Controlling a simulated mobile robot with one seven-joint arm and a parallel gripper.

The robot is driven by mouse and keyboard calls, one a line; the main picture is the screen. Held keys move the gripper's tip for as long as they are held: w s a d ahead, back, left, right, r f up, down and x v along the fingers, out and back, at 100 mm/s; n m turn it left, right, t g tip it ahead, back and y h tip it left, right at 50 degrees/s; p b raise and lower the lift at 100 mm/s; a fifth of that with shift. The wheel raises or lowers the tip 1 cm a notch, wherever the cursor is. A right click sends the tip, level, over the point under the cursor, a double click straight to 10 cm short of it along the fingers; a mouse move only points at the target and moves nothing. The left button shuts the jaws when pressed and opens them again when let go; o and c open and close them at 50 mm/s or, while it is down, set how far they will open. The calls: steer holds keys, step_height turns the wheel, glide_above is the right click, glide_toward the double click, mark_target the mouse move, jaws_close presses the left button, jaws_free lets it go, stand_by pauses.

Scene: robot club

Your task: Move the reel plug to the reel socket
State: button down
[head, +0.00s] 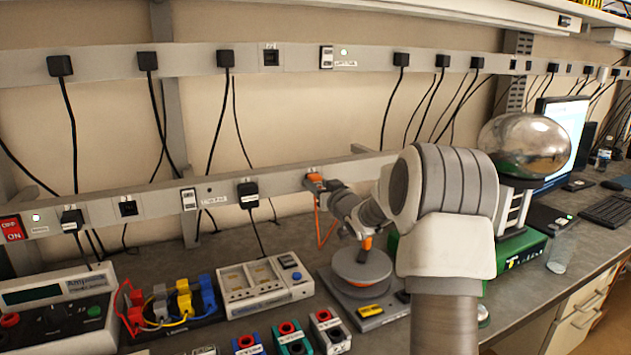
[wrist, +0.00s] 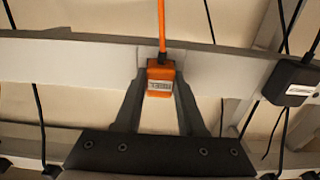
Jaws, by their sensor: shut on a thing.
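The reel plug (wrist: 160,80) is an orange block with a white label, and an orange cord leaves it. My gripper (wrist: 161,70) is shut on it, one grey finger on each side. In the head view the plug (head: 315,181) and my gripper (head: 322,186) are at the lower wall rail. I cannot tell whether the plug is seated in the rail. The orange cord (head: 318,225) hangs toward the reel (head: 360,268), a grey disc with an orange piece on top, standing on the bench. I cannot make out which opening is the reel socket.
The lower rail (head: 160,198) carries black plugs, one black plug (head: 248,193) left of my gripper. A charger (head: 265,285), several coloured blocks and a meter (head: 55,310) stand on the bench. A silver dome (head: 525,146) stands right of my arm.

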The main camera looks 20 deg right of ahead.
mark_target(317, 184)
steer(key=c, duration=1.2)
jaws_free()
jaws_close()
steer(key=shift+s+b, duration=0.35)
steer(key=shift+s, duration=0.9)
steer(key=shift+s+d+b, duration=0.1)
steer(key=shift+s+b, duration=0.25)
steer(key=shift+s, duration=1.25)
